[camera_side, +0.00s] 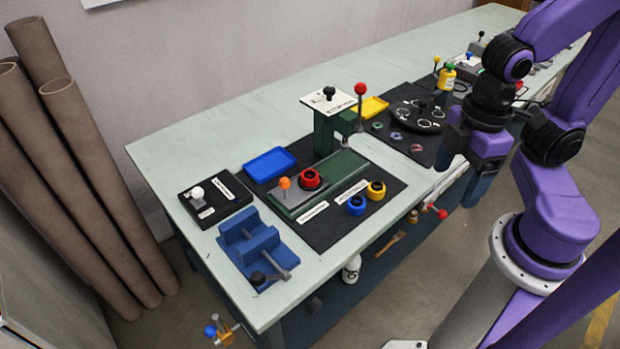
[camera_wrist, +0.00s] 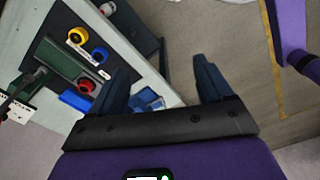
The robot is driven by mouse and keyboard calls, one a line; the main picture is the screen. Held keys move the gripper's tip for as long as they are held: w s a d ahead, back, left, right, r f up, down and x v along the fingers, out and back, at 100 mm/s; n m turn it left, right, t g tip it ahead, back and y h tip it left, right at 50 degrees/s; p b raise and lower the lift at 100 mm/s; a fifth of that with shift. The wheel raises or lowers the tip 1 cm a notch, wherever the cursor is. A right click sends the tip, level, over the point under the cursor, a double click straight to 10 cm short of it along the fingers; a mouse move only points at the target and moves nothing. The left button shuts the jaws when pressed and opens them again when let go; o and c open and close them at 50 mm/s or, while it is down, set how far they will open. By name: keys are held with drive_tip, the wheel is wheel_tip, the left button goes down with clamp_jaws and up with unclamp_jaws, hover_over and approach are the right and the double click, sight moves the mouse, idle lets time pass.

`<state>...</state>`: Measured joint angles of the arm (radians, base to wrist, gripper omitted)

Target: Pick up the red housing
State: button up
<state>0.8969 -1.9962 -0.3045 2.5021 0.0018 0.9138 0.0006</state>
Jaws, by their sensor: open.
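The red housing (camera_side: 309,179) is a short red ring-shaped part with a dark centre. It sits on the grey plate of the green fixture (camera_side: 345,172), on the black mat. In the wrist view the red housing (camera_wrist: 86,86) is at the left, outside the space between the fingers. My gripper (camera_side: 478,178) hangs to the right of the mat, past the table's front edge, well apart from the housing. Its fingers are spread and empty, as the wrist view also shows (camera_wrist: 168,82).
A blue housing (camera_side: 356,206) and a yellow housing (camera_side: 376,190) stand on the mat in front of the fixture. An orange-knobbed lever (camera_side: 285,184) is just left of the red housing. A tall green press (camera_side: 326,130) stands behind it. A blue vise (camera_side: 256,245) is at the near left.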

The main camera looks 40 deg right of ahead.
drive_tip(key=m, duration=3.1)
hover_over(310, 174)
wheel_tip(310, 174, down, 7)
wheel_tip(310, 174, down, 17)
drive_tip(key=shift+r, duration=0.1)
drive_tip(key=c, duration=1.2)
